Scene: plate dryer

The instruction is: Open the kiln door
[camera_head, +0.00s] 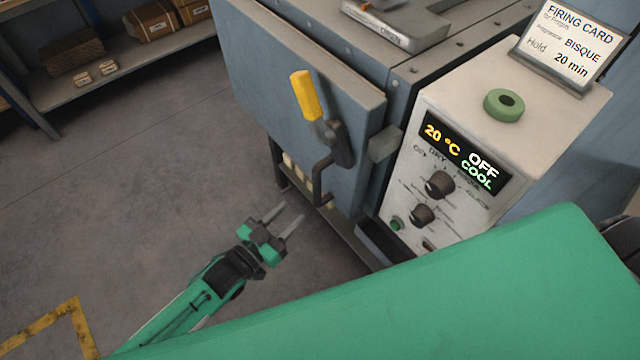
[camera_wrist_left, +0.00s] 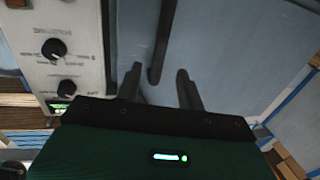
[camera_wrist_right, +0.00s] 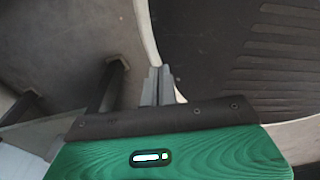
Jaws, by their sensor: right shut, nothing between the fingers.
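The blue-grey kiln door (camera_head: 262,85) stands closed, as far as I can tell, against the kiln body. It carries a lever with a yellow grip (camera_head: 305,96) pointing up and a dark bar handle (camera_head: 318,180) below the lever's pivot. My left gripper (camera_head: 287,217) is open and empty, below and a little left of the bar handle, apart from it. In the left wrist view its spread fingers (camera_wrist_left: 158,88) point at the door face (camera_wrist_left: 215,45), with the dark bar (camera_wrist_left: 161,45) ahead between them. My right gripper (camera_wrist_right: 158,86) is shut and empty in the right wrist view, away from the door.
The control box (camera_head: 460,215) right of the door shows 20 °C, OFF and COOL. A shelf (camera_head: 130,70) with boxes is at the back left. The floor (camera_head: 150,170) left of the door is clear.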

